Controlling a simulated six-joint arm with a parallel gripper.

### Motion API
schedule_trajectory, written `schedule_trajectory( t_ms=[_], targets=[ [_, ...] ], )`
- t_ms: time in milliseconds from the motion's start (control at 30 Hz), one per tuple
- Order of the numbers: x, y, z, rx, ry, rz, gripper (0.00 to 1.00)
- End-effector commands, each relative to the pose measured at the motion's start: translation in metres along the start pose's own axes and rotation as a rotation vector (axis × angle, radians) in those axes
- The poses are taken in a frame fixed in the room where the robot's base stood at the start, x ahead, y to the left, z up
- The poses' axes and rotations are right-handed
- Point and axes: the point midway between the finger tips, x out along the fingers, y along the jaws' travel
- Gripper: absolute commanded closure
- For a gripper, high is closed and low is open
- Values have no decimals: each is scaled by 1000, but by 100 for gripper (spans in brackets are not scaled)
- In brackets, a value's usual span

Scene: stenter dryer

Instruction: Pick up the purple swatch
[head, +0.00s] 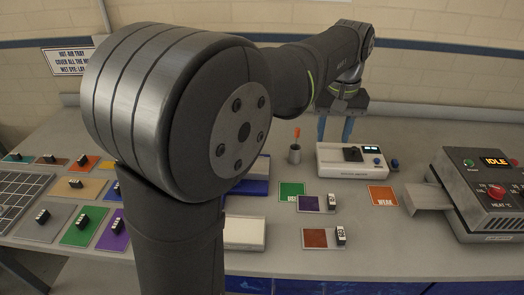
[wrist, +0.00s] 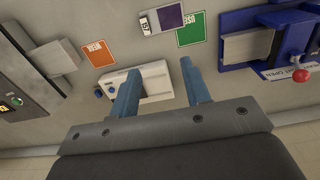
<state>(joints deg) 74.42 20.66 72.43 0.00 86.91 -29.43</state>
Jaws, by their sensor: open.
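One purple swatch (head: 312,203) lies flat on the table with a small black tagged block on its right end. It also shows at the top of the wrist view (wrist: 170,17). Another purple swatch (head: 111,238) with a black block lies at the front left, partly hidden by my arm. My gripper (head: 334,128) is open and empty behind the first swatch, over the back of the table. In the wrist view its two blue fingers (wrist: 160,72) are apart, with the white instrument and bare table beyond them.
A green card (head: 290,191) lies beside the first purple swatch, and an orange card (head: 382,196) is to the right. A white instrument (head: 352,160) and a cup (head: 295,154) stand behind. A brown swatch (head: 318,239) lies in front. The heater machine (head: 485,190) is at right.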

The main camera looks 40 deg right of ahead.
Motion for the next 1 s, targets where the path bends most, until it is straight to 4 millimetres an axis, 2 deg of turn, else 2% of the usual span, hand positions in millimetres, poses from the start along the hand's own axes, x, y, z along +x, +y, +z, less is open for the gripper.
schedule_trajectory(
  t_ms=[233, 367, 567, 1000],
  targets=[
    [0, 0, 0, 5, 0, 0, 56],
    [3, 2, 2, 87, 11, -5, 56],
    [12, 8, 10, 468, 55, -35, 56],
    [35, 22, 33, 1496, 126, -179, 56]
  ],
)
